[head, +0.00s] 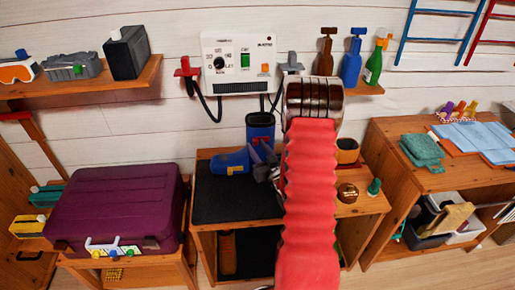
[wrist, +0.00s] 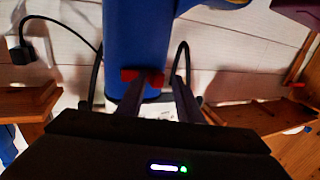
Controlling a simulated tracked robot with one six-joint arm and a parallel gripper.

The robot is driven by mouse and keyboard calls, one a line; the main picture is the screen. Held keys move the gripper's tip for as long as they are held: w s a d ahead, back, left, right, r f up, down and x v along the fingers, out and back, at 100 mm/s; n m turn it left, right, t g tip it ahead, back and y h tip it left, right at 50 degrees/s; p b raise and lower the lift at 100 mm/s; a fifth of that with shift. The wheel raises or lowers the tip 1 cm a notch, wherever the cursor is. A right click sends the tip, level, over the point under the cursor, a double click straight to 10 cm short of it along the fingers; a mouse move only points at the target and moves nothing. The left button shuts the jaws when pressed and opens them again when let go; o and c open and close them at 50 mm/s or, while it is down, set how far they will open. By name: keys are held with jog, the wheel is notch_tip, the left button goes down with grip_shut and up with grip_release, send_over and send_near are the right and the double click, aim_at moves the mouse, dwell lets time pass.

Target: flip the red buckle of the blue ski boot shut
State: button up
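The blue ski boot (head: 260,127) stands upright on the dark mat of the middle wooden bench, with its toe (head: 230,162) pointing left. In the wrist view the blue boot shell (wrist: 138,35) fills the upper middle. The red buckle (wrist: 129,75) lies across it, partly covered by a finger of mine. My gripper (wrist: 159,82) has its two fingers apart, with its tips at the buckle; I cannot tell whether they touch it. In the head view my gripper (head: 268,164) is beside the boot, partly hidden by my red arm. The buckle is not clear there.
A white wall box (head: 223,50) with hanging black cables is behind the boot. A purple suitcase (head: 118,208) is at left. An orange-topped cup (head: 347,151) and brass pot (head: 347,193) stand right of my arm. The mat's left part (head: 215,202) is clear.

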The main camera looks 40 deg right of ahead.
jog(key=v, duration=1.3)
jog(key=shift+s, duration=0.3)
jog(key=shift+a, duration=0.1)
jog(key=s+f+g, duration=0.2)
jog(key=f+g, duration=0.1)
jog(key=f, duration=0.2)
jog(key=s+f+m+g+y, duration=0.1)
jog(key=s+f+g, duration=0.1)
jog(key=f+g, duration=0.1)
jog(key=s+d+f+g, duration=0.1)
jog(key=s+f+g, duration=0.2)
jog(key=f, duration=0.3)
jog(key=shift+s+f+g, duration=0.1)
jog(key=shift+f+g, duration=0.2)
jog(key=shift+g, duration=0.1)
jog(key=s+a+r+n+g+y, duration=0.1)
jog(key=s+a+r+n+y, duration=0.1)
jog(key=a+r, duration=1.4)
jog(key=s+a+r+n+g+y, duration=0.1)
jog(key=s+a+r+n+y, duration=0.1)
jog(key=a+r, duration=1.5)
jog(key=v, duration=0.2)
jog(key=shift+a+r, duration=0.25)
jog(key=shift+r, duration=0.05)
